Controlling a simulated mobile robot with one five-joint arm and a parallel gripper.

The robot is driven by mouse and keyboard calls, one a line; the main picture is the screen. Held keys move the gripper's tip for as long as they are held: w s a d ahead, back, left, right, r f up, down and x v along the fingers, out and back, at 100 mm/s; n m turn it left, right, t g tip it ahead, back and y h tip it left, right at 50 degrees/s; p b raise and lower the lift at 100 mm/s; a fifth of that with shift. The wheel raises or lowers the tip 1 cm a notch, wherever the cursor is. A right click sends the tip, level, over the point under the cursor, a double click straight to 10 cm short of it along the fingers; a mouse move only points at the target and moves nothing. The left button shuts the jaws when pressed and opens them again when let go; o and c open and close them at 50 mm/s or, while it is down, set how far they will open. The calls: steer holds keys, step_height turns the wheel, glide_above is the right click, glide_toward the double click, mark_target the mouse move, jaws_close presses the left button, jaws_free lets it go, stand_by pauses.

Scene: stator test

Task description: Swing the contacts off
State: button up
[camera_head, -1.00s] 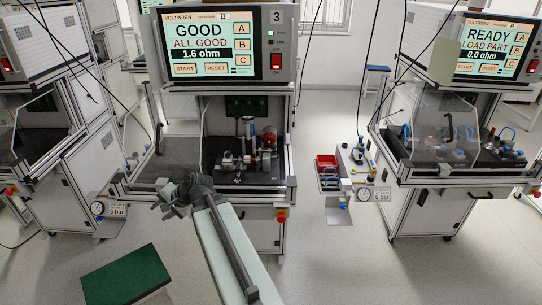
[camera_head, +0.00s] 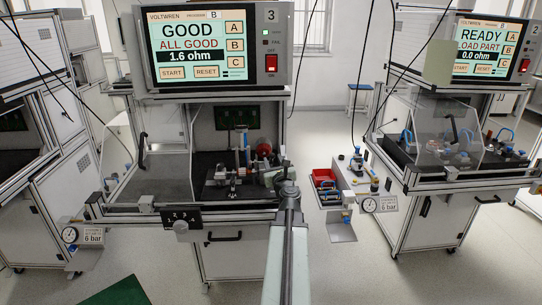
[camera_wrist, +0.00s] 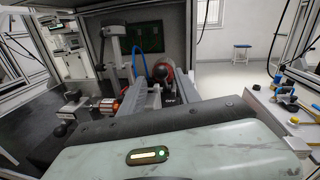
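The middle test station shows a screen (camera_head: 197,45) reading GOOD, ALL GOOD, 1.6 ohm. Its front is open, and the fixture (camera_head: 232,172) stands inside on a dark bed. A red and black round part (camera_wrist: 160,71) is farther back, beside a blue hose. My gripper (camera_head: 275,178) is at the right front of the bed, in front of the red part. Its fingertips are hard to separate from the fixture, and I see no clear grasp.
The station's front rail (camera_head: 240,207) runs below my gripper. A red bin (camera_head: 324,178) and small tools lie on a side shelf at right. A green-topped surface (camera_head: 118,291) is at lower left.

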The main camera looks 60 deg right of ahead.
steer(key=x, duration=0.7)
steer(key=shift+s+d+f, duration=0.1)
steer(key=shift+s, duration=0.1)
jaws_close()
stand_by(0.9)
